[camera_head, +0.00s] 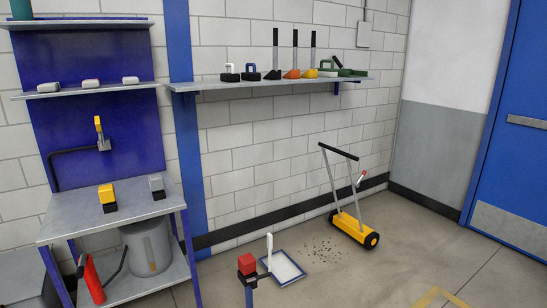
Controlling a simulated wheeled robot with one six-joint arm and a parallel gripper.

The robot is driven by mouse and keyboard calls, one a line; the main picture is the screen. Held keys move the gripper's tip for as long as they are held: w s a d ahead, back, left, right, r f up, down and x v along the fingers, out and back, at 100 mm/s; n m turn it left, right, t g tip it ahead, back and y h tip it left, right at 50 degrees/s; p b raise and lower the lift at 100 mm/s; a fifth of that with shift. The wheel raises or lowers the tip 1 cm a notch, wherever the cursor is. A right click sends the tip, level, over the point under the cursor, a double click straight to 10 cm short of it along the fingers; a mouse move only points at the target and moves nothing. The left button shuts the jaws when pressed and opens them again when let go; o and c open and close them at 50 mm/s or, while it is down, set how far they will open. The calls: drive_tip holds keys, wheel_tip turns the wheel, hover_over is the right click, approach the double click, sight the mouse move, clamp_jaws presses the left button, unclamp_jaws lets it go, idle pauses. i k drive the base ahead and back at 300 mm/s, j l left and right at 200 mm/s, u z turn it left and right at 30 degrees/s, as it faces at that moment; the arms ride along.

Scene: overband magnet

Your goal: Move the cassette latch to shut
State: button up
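I cannot tell for certain which part is the cassette latch, as no part is labelled. A small yellow lever (98,122) stands upright above a grey fitting (104,144) on the blue back panel at the left. A red block (247,263) on a blue post stands at the bottom centre, with an upright white handle (269,250) beside it. My gripper is not in view.
A grey bucket (147,247) is below. A wall shelf (215,84) holds several tools. Dark bits (322,249) and a tray (285,257) lie on the floor, clear at right.

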sight(268, 275)
drive_tip(key=i+j, duration=0.35)
drive_tip(key=i, duration=0.25)
drive_tip(key=i+j+z, duration=0.1)
drive_tip(key=i+j, duration=0.3)
drive_tip(key=i, duration=0.2)
drive_tip(key=i+j, duration=0.4)
drive_tip(key=i, duration=0.2)
